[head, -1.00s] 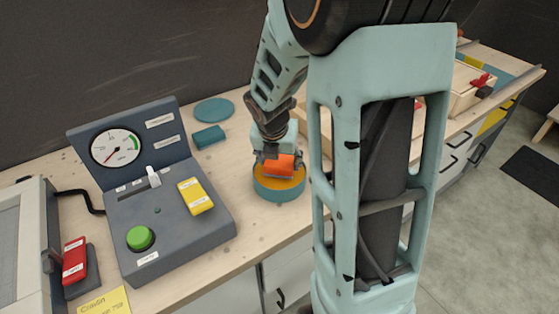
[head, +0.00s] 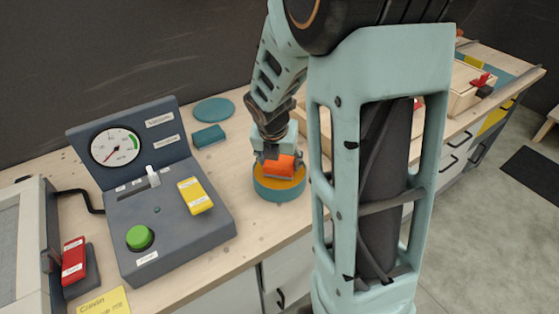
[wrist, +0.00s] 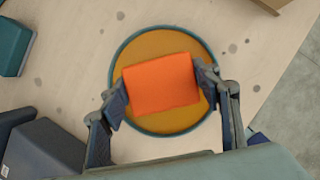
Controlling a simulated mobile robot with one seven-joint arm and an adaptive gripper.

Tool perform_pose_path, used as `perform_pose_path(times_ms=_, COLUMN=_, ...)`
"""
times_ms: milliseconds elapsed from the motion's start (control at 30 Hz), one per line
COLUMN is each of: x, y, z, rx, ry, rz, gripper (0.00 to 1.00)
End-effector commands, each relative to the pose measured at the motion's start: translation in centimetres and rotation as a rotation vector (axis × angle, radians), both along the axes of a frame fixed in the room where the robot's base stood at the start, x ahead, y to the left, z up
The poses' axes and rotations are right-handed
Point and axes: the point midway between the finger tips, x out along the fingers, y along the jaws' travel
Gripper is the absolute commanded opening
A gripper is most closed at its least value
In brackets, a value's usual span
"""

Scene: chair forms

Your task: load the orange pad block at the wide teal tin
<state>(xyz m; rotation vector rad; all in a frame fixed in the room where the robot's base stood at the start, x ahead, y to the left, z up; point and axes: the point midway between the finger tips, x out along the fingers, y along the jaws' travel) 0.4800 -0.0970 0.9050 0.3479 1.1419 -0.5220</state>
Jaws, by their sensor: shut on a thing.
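The orange pad block (head: 281,165) is between the fingers of my gripper (head: 277,158), which is shut on it. In the wrist view the orange block (wrist: 160,84) is gripped at its left and right sides by my gripper (wrist: 161,88). Below it is the wide round teal tin (head: 280,194), with an amber-yellow inside. In the wrist view the tin's teal rim (wrist: 131,40) surrounds the block, which lies over the middle of the yellow area. I cannot tell whether the block touches the yellow surface.
A grey gauge console (head: 165,225) with a green button and a yellow tag stands left of the tin. A teal round lid (head: 214,110) and a small teal block (head: 208,136) lie behind. A wooden box (head: 322,130) is close on the right. Bare bench lies in front.

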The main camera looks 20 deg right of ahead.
Motion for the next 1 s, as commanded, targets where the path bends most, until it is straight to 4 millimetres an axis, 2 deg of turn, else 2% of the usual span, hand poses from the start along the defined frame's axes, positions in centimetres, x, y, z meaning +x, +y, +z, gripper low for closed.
perform_pose_path(times_ms=1000, x=0.00, y=0.00, z=-0.61, rx=0.000, ry=0.000, rz=-0.001, gripper=0.38)
